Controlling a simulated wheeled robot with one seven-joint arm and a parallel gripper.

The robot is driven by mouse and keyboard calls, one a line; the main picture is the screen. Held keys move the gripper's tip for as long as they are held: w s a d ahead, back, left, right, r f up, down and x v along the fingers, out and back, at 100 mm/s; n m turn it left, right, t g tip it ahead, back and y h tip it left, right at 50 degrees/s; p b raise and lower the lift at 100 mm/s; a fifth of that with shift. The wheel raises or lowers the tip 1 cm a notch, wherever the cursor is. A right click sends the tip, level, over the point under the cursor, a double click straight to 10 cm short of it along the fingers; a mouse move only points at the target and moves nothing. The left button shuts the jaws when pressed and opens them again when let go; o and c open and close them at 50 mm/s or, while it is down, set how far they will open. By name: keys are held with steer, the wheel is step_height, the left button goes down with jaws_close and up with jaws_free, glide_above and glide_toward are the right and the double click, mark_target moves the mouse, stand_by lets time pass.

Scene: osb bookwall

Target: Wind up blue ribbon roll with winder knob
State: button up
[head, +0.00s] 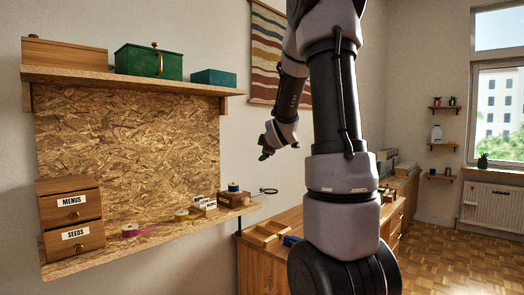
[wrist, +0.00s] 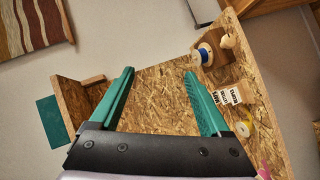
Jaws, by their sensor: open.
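The blue ribbon roll (head: 234,188) sits on a small wooden block (head: 236,200) at the right end of the lower shelf. In the wrist view the blue roll (wrist: 204,54) shows at upper right, with a pale round wooden knob (wrist: 229,41) beside it. In the head view I cannot make out the knob clearly. My gripper (head: 265,154) is above the shelf's right end, apart from the roll. In the wrist view its two green fingers (wrist: 158,72) are spread wide with nothing between them. The roll and knob lie beyond the right fingertip.
Above are the upper shelf (head: 130,77) and a green box (head: 148,64).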

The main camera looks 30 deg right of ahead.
steer(key=s+d+f+m+g, duration=0.1)
steer(key=d+f+m+g, duration=0.1)
steer(key=f+m, duration=0.3)
steer(key=s+d+f+m+g, duration=0.1)
steer(key=s+f+m+g, duration=0.15)
steer(key=f, duration=0.45)
steer(key=s+d+f+m+g, duration=0.1)
steer(key=d+f+m+g, duration=0.15)
steer(key=f, duration=0.45)
steer(key=a+f+m+g+y, duration=0.3)
steer(key=a+f+m+y, duration=0.45)
steer(key=f+m, duration=0.3)
steer(key=m+t+y, duration=0.2)
steer(key=m+t, duration=1.1)
steer(key=m, duration=0.7)
glide_toward(248, 201)
steer(key=x, duration=1)
steer(key=shift+a, duration=0.15)
